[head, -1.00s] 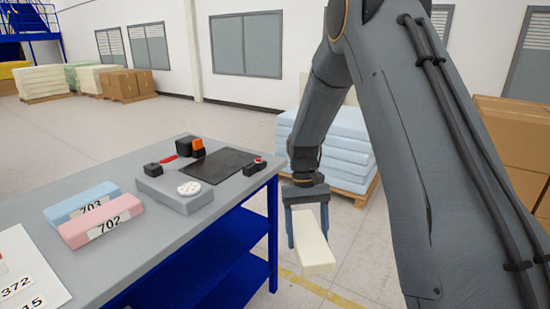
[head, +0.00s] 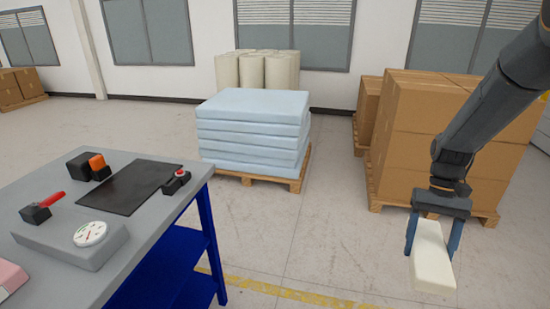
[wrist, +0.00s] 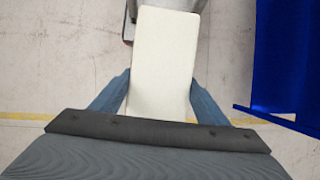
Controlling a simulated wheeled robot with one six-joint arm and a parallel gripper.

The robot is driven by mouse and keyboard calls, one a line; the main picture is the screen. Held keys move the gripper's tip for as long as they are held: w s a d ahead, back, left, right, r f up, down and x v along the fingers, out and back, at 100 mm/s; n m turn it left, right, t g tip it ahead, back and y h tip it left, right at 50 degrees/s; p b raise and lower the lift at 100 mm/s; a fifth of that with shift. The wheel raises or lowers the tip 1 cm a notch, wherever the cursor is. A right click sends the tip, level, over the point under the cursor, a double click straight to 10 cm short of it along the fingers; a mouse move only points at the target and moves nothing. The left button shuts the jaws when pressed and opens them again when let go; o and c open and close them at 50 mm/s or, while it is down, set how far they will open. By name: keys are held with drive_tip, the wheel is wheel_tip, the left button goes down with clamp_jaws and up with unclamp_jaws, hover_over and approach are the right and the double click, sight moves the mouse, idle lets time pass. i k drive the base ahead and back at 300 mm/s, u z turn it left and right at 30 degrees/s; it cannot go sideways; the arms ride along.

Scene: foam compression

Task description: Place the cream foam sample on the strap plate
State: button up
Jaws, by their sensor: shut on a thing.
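The cream foam sample (head: 433,268) is a pale rectangular block at the lower right of the head view. My gripper (head: 432,248) is shut on it, one blue finger on each side, and holds it in the air above the floor, to the right of the table. In the wrist view the foam sample (wrist: 162,60) points away between the fingers of my gripper (wrist: 160,92). I cannot make out a plate that is clearly the strap plate in these views.
The grey table (head: 150,255) at left carries a grey block with a round dial (head: 90,233), a black mat (head: 127,187), a red-handled device (head: 40,207) and a red-button box (head: 177,182). Blue foam sheets (head: 255,130) and cartons (head: 440,125) stand on pallets behind. Floor between is clear.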

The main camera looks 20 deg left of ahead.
sight(133, 181)
drive_tip(key=z, duration=0.2)
drive_tip(key=i, duration=2)
drive_tip(key=u, duration=2.7)
